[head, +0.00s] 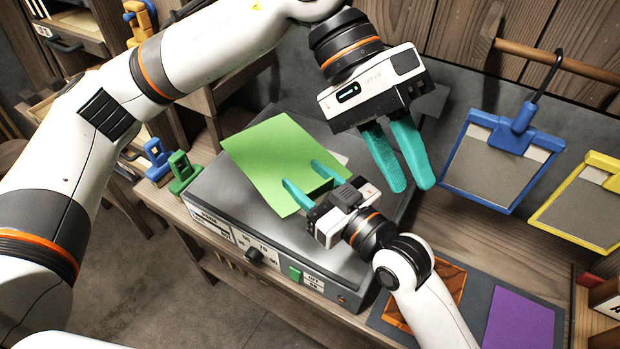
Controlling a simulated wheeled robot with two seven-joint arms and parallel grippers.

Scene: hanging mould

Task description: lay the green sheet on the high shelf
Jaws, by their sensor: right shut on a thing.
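The green sheet (268,155) is a flat, bright green piece held tilted above the grey box-shaped machine (215,200). My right gripper (303,174), with teal fingers, is shut on the sheet near its lower right edge; the exact contact is partly hidden by the gripper's body. My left gripper (410,188) is above and to the right of the sheet, apart from it. Its teal fingers point down with a gap between them, and it is empty. I cannot tell which surface is the high shelf.
Blue (500,170) and yellow (585,215) framed boards hang at the right, below a wooden rod (555,62). Blue (157,160) and green (183,172) clips stand left of the machine. A purple sheet (519,320) lies at lower right. Wooden drawers (75,30) are at upper left.

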